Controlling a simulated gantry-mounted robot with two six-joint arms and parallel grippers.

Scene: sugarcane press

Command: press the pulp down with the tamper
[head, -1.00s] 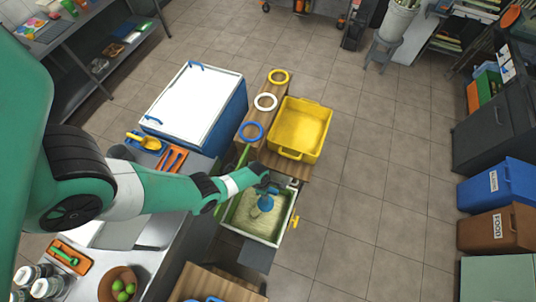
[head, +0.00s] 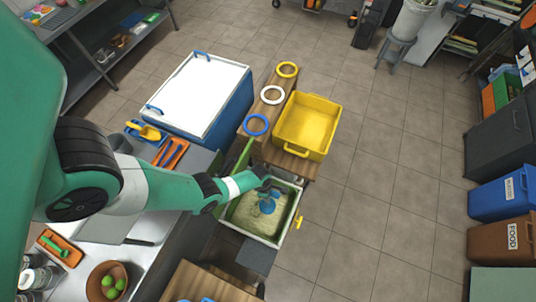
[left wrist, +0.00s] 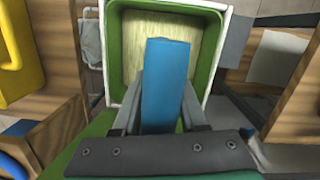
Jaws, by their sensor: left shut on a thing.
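My left gripper (head: 262,187) is shut on the blue tamper (head: 268,204), whose handle also shows between the fingers in the left wrist view (left wrist: 166,85). The tamper's round foot is over the pale pulp (head: 245,215) in the green-lined press box (head: 231,206). In the head view the foot appears to be at the pulp's surface, but I cannot tell how firmly it touches. In the left wrist view the pulp (left wrist: 135,50) shows around the handle, and the foot is hidden. My right gripper is not in view.
A yellow tub (head: 308,125) stands behind the press on a wooden surface, beside blue, white and yellow rings (head: 272,95). A white-lidded blue cooler (head: 200,95) is at the back left. A small yellow tap (head: 299,222) sticks out on the press's right.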

